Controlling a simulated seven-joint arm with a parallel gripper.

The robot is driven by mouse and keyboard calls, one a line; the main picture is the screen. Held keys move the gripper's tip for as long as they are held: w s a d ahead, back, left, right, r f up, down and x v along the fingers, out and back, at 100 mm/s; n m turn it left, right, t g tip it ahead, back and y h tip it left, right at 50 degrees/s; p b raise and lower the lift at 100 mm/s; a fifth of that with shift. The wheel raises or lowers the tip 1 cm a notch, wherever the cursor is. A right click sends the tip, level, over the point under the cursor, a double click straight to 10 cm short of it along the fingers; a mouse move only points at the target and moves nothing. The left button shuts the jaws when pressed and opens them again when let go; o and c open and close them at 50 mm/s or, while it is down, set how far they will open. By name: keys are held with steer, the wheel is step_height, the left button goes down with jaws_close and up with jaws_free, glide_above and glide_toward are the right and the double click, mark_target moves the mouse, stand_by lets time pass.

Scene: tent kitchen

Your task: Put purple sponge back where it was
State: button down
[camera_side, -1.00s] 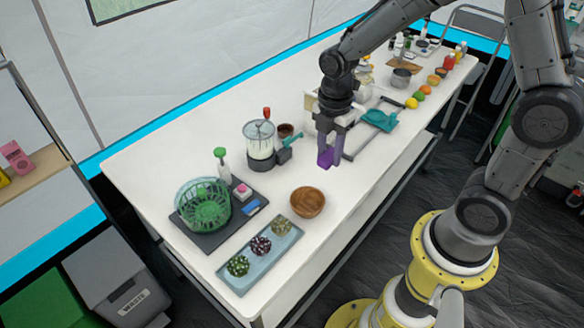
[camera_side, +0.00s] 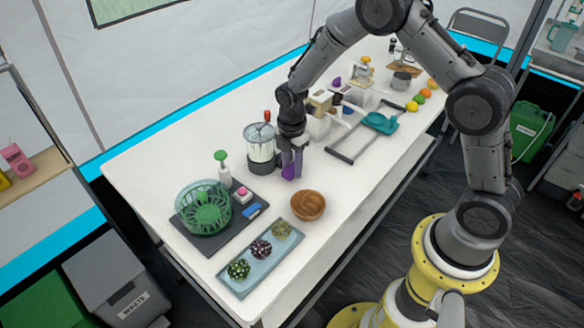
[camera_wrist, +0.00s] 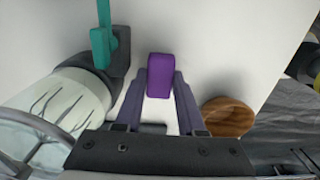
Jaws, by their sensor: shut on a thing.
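The purple sponge (camera_side: 289,172) is between the fingers of my gripper (camera_side: 291,164). My gripper is shut on it, pointing down over the white table between the clear-walled canister and the wooden bowl. In the wrist view the sponge (camera_wrist: 160,76) sits upright at the fingertips (camera_wrist: 160,88). I cannot tell whether its lower end touches the table. A dark tray (camera_side: 236,229) to the left carries a green basket (camera_side: 203,208), a pink-topped block (camera_side: 241,194) and a blue sponge-like bar (camera_side: 251,211).
The wooden bowl (camera_side: 308,205) is close on the right, and the canister (camera_side: 260,143) close on the left. A green-topped bottle (camera_side: 222,166) stands by the basket. A blue tray (camera_side: 239,281) with several spiky balls lies in front. A grey rack (camera_side: 348,150) stands behind on the right.

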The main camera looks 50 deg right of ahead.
mark_target(292, 168)
steer(key=shift+f, duration=0.5)
steer(key=shift+f, duration=0.1)
steer(key=c, duration=0.5)
jaws_free()
steer(key=s+r+m+t, duration=0.1)
steer(key=s+r+m, duration=0.15)
steer(key=r, duration=0.85)
steer(key=s+r+m+t, duration=0.1)
steer(key=s+r+m, duration=0.15)
steer(key=r, duration=0.75)
steer(key=s+r+m+t, duration=0.1)
steer(key=s+r+m, duration=0.1)
steer(key=s+m, duration=0.2)
steer(key=s+r+m+t, duration=0.1)
steer(key=s+m, duration=0.3)
steer(key=s, duration=0.6)
steer(key=s+r+m+t, duration=0.1)
steer(key=s+r+m, duration=0.2)
steer(key=s+m, duration=0.2)
steer(key=shift+s+r+t, duration=0.15)
steer(key=shift+s+r, duration=0.05)
steer(key=shift+s, duration=0.55)
steer(key=shift+s+r+t, duration=0.15)
steer(key=shift+s, duration=0.55)
